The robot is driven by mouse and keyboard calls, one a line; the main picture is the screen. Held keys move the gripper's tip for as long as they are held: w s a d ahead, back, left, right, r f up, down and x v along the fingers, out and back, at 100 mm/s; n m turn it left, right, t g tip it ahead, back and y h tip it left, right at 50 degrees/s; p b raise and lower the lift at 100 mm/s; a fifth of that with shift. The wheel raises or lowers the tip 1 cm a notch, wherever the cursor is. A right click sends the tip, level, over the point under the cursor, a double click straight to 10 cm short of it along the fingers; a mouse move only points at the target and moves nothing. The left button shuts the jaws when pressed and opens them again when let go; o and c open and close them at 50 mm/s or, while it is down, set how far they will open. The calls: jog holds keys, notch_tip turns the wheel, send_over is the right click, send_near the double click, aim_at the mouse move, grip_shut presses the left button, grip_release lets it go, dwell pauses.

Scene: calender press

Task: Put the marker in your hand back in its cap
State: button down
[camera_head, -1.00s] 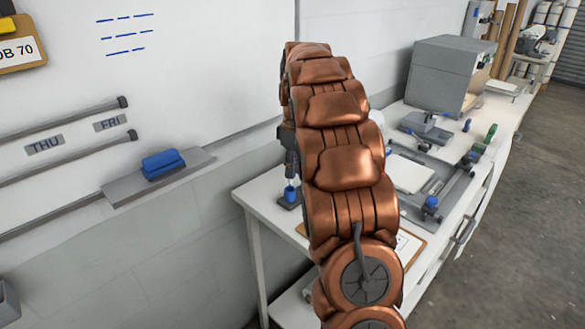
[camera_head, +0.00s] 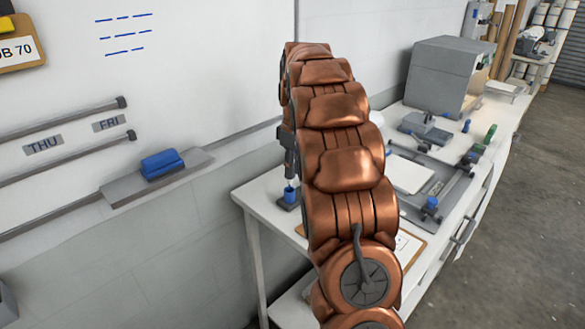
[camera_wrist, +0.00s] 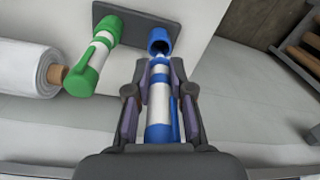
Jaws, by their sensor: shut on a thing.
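My gripper (camera_wrist: 160,78) is shut on a blue and white marker (camera_wrist: 159,105), one finger on each side of its body. The marker's front end points at an open blue cap (camera_wrist: 160,38) in the wrist view. The cap's dark mouth shows, and the marker's end looks just short of it; I cannot tell the exact gap. The cap stands on a dark grey holder (camera_wrist: 133,21). In the head view the blue cap (camera_head: 291,194) is on the white table's near left corner, just below my gripper (camera_head: 290,168). My arm hides part of the gripper.
A green and white marker (camera_wrist: 91,63) stands in the same holder, left of the blue cap. A white roll (camera_wrist: 22,70) lies farther left. In the head view, a whiteboard ledge with a blue eraser (camera_head: 162,163) is left of the table (camera_head: 262,200). A clipboard (camera_head: 408,244) lies right of my arm.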

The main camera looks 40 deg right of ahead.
jog(key=shift+f+b, duration=1.1)
jog(key=shift+f, duration=1.05)
dwell(0.6)
jog(key=c, duration=0.9)
grip_release()
jog(key=shift+c, duration=0.2)
notch_tip(320, 180, up, 12)
jog(key=shift+d, duration=0.4)
